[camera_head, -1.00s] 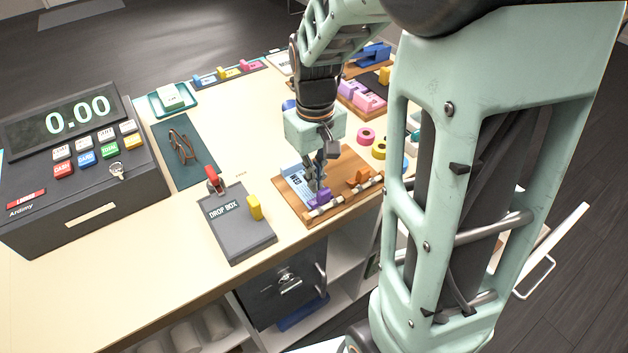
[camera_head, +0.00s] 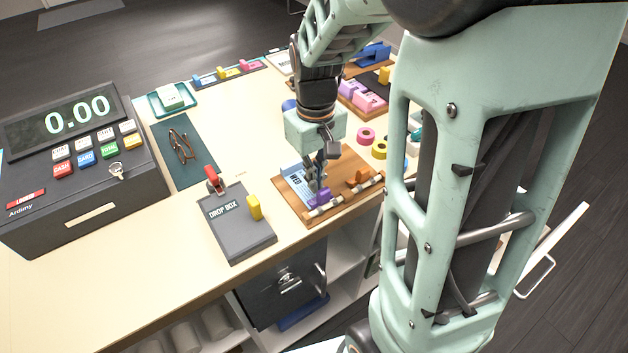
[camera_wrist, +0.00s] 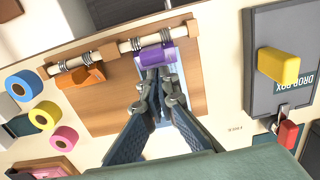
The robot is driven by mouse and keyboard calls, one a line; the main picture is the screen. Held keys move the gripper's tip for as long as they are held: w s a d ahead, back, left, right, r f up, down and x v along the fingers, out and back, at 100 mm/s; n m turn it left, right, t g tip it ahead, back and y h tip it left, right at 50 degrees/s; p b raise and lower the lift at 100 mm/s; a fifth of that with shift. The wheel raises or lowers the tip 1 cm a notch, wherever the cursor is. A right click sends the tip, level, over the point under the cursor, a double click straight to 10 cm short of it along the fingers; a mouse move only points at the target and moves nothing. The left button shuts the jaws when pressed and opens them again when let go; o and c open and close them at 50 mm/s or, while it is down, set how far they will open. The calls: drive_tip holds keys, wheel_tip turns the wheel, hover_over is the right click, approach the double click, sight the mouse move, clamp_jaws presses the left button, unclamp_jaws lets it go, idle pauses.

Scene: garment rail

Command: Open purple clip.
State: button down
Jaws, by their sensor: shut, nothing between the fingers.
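The purple clip (camera_head: 321,195) sits on the striped rail (camera_head: 342,197) along the near edge of a wooden board (camera_head: 296,208). In the wrist view the purple clip (camera_wrist: 155,60) lies over a light blue sheet at the rail, between metal rings. My gripper (camera_head: 316,183) points down at it. In the wrist view the fingertips (camera_wrist: 161,76) are together at the clip's lower edge, with nothing held. I cannot tell whether they touch it. An orange clip (camera_wrist: 79,77) sits on the same rail (camera_wrist: 125,46).
Tape rolls (camera_head: 366,136) lie behind at right. A cash register (camera_head: 75,165) fills the far left. The counter between is mostly clear.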

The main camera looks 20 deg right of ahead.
drive_tip(key=shift+s+d+f, duration=0.1)
drive_tip(key=shift+s+d, duration=0.15)
drive_tip(key=shift+s, duration=0.65)
drive_tip(key=shift+s+d+f, duration=0.1)
drive_tip(key=shift+s+d, duration=0.2)
drive_tip(key=shift+s, duration=0.55)
drive_tip(key=shift+s+d+f, duration=0.1)
drive_tip(key=shift+s+d, duration=0.15)
drive_tip(key=shift+s, duration=0.65)
drive_tip(key=shift+s+d+r, duration=0.15)
drive_tip(key=shift+s+d, duration=0.1)
drive_tip(key=shift+s, duration=0.2)
drive_tip(key=shift+w+r+p, duration=0.1)
drive_tip(key=shift+r+p, duration=0.2)
drive_tip(key=shift+r, duration=0.1)
wheel_tip(320, 180, up, 9)
drive_tip(key=p, duration=0.6)
drive_tip(key=shift+s+f+p, duration=0.2)
drive_tip(key=shift+s+p, duration=0.05)
drive_tip(key=shift+p, duration=0.1)
